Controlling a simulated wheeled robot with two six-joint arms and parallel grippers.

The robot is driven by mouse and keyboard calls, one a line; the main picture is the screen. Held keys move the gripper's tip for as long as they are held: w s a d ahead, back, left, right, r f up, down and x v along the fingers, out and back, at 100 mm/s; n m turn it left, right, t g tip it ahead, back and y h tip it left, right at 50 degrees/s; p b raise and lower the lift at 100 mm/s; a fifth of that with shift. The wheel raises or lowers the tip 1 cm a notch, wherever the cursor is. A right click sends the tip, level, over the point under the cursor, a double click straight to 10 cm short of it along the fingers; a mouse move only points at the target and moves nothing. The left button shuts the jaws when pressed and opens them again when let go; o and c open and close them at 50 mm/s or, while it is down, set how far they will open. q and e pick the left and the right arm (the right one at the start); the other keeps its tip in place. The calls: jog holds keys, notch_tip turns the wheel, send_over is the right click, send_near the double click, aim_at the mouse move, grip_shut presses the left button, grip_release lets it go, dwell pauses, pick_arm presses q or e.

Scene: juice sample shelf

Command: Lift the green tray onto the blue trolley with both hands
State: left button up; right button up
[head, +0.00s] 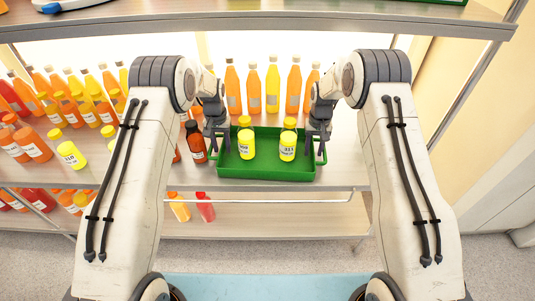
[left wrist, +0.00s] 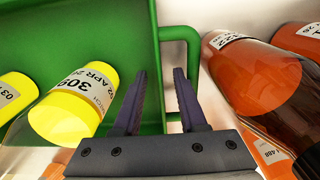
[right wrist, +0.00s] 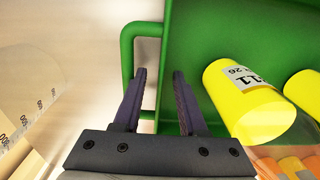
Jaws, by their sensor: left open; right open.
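The green tray (head: 265,173) sits on the middle shelf with several yellow-capped sample bottles standing in it, two yellow ones (head: 246,143) (head: 287,145) in front. My left gripper (head: 219,143) is open at its left handle; in the left wrist view the fingers (left wrist: 160,75) point down by the side wall and the green handle (left wrist: 193,70). My right gripper (head: 318,140) is open at the right handle; the right wrist view shows its fingers (right wrist: 158,75) by the other handle (right wrist: 127,65). Neither visibly grips. A light blue surface, apparently the trolley (head: 265,287), shows at the bottom.
Orange and yellow bottles (head: 254,90) stand behind the tray. Many more crowd the shelf at left; a dark orange bottle (head: 196,142) stands close to the tray's left side, also beside my left gripper (left wrist: 255,75). An upper shelf (head: 270,21) overhangs. Right of the tray is mostly clear.

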pick_arm(q)
grip_shut()
pick_arm(e)
grip_shut()
pick_arm(q)
jog(key=shift+r, duration=0.15)
pick_arm(e)
jog(key=shift+r, duration=0.1)
dwell(0.8)
